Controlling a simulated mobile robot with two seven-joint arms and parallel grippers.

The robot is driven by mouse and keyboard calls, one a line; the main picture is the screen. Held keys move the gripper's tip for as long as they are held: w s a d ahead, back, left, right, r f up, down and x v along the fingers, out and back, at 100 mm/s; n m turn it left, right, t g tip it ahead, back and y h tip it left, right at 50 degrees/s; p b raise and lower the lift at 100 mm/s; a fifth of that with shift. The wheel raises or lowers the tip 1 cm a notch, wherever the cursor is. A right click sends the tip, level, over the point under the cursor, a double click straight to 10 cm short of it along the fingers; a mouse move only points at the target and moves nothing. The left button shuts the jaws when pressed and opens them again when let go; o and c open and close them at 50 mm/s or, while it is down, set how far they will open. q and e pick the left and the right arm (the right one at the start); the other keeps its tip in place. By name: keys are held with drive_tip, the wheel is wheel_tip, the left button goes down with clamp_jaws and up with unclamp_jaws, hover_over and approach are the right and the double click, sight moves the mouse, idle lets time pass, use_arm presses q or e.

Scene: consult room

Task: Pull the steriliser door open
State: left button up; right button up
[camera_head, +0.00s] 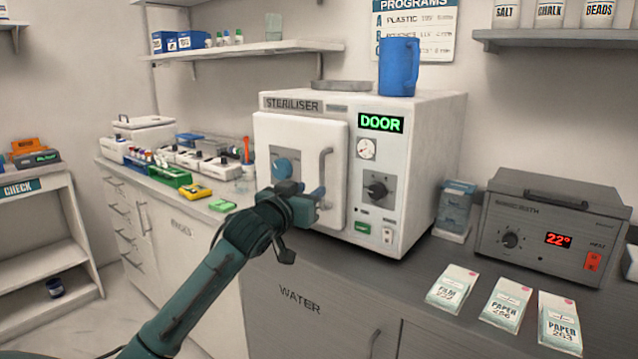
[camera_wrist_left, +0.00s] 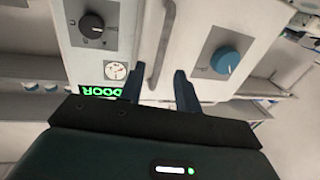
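The white steriliser (camera_head: 420,165) stands on the counter with its door (camera_head: 300,140) on the left part of its front. The door looks closed, though a small gap would be hard to tell. Its grey vertical bar handle (camera_head: 325,165) is on the door's right side, with a blue knob (camera_head: 285,167) left of it. My left gripper (camera_head: 318,197) is at the lower part of the handle. In the left wrist view, the open fingers (camera_wrist_left: 159,90) stand on either side of the handle (camera_wrist_left: 163,45), with visible gaps. My right gripper is not in view.
A green DOOR display (camera_head: 381,123) is lit on the steriliser. A blue jug (camera_head: 398,67) stands on top. Right are a water bath (camera_head: 545,215) and several paper packets (camera_head: 505,303). Boxes and a yellow item (camera_head: 195,192) sit left on the counter. The floor left is open.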

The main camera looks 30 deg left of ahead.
sight(321, 183)
use_arm(q)
drive_tip(key=shift+w+a, duration=0.15)
drive_tip(key=shift+w, duration=1.2)
drive_tip(key=shift+w+a, duration=0.15)
drive_tip(key=shift+w, duration=1.15)
drive_tip(key=shift+c, duration=0.3)
clamp_jaws()
